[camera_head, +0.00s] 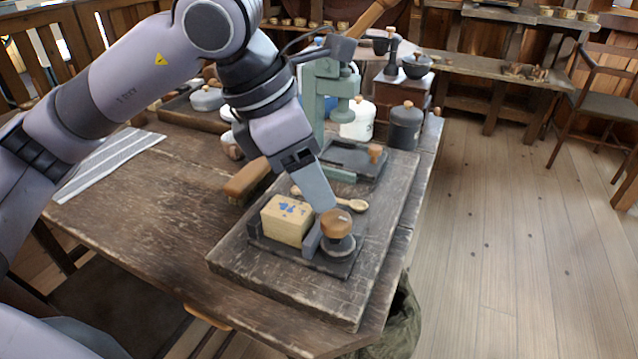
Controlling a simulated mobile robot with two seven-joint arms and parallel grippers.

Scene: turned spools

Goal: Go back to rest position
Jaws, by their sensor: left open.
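My left gripper (322,200) reaches down from the upper middle over the wooden board (235,262). It is open, and its visible fingertip is close to the round wooden knob (336,222) of a dark tamper-like piece. I cannot tell whether it touches the knob. The knob piece stands upright in a small dark tray (330,267), to the right of a yellowish block (286,218) with blue marks. The gripper's other finger is hard to make out. My right gripper is not in view.
A wooden spoon (352,205) lies behind the tray. A green press stand (318,98), a white canister (357,120) and a dark canister (405,126) stand farther back. A striped cloth (112,160) lies at the left. The front left tabletop is clear.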

